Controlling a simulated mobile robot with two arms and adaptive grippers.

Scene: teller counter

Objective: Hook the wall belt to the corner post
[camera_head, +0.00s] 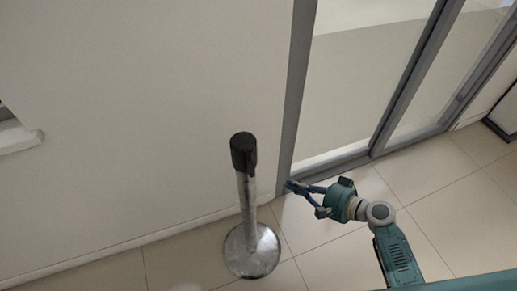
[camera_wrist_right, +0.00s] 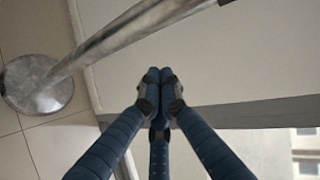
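The corner post (camera_head: 247,200) stands upright on the floor near the wall, with a black head (camera_head: 243,152) and a round metal base (camera_head: 251,250). My right gripper (camera_head: 288,186) is to the right of the post, apart from it in the picture, by the grey door frame. In the right wrist view the post (camera_wrist_right: 110,38) runs from its base at left up to the top edge. There the fingertips of my right gripper (camera_wrist_right: 160,76) meet, with nothing visible between them. I can make out no wall belt in either view. My left gripper is out of view.
A plain wall (camera_head: 140,110) is behind the post. A glass door with a grey frame (camera_head: 296,90) is to the right of the post. A white ledge (camera_head: 18,137) juts out at the far left. The tiled floor (camera_head: 440,205) is clear at right.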

